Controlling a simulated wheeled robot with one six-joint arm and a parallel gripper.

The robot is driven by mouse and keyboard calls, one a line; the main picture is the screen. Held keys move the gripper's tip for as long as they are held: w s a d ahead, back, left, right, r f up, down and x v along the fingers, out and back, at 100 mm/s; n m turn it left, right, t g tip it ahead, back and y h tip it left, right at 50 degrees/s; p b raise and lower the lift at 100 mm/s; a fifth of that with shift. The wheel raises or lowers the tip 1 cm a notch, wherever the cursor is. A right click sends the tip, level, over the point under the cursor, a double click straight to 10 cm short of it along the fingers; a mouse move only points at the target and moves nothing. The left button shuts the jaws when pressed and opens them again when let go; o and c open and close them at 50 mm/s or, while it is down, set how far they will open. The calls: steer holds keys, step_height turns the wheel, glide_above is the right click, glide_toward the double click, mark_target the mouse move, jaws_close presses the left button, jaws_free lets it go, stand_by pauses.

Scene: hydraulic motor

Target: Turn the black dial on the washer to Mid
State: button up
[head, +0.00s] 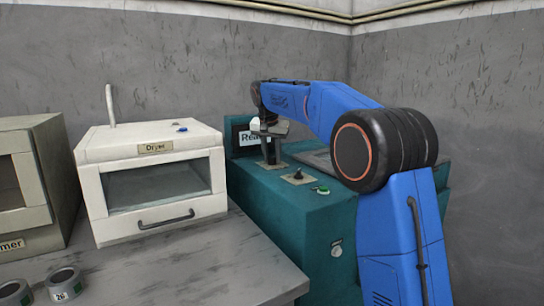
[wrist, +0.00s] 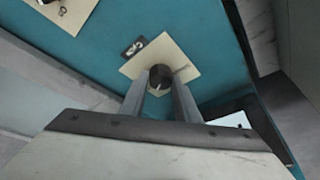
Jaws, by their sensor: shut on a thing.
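The teal washer (head: 265,203) stands to the right of the dryer. In the wrist view the black dial (wrist: 160,76) sits on a square beige plate on the washer's top, with a light pointer mark on it. My gripper (wrist: 160,95) is shut on this dial, with one finger on each side. In the head view my gripper (head: 270,150) reaches down to a plate at the back of the washer's top, and the fingers hide the dial there. A small dark label (wrist: 134,48) lies beside the plate; its text is too small to read.
A second dark dial (head: 298,175) on its own plate and a green button (head: 323,190) are nearer the front of the washer's top. A sign (head: 243,137) stands behind my gripper. The white dryer (head: 150,185) and tape rolls (head: 63,283) are on the grey table to the left.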

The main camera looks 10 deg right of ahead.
steer(key=n, duration=0.2)
steer(key=n+y, duration=0.1)
steer(key=n, duration=0.1)
steer(key=n+y, duration=0.1)
steer(key=shift+d+n, duration=0.25)
steer(key=shift+n, duration=0.15)
steer(key=n+y, duration=0.2)
steer(key=n, duration=0.3)
steer(key=shift+w+d+n, duration=0.1)
steer(key=shift+d+n, duration=0.05)
steer(key=shift+n, duration=0.25)
steer(key=shift+g+y, duration=0.3)
steer(key=o, duration=1)
steer(key=shift+o, duration=0.2)
steer(key=v, duration=1.7)
steer(key=shift+r, duration=0.15)
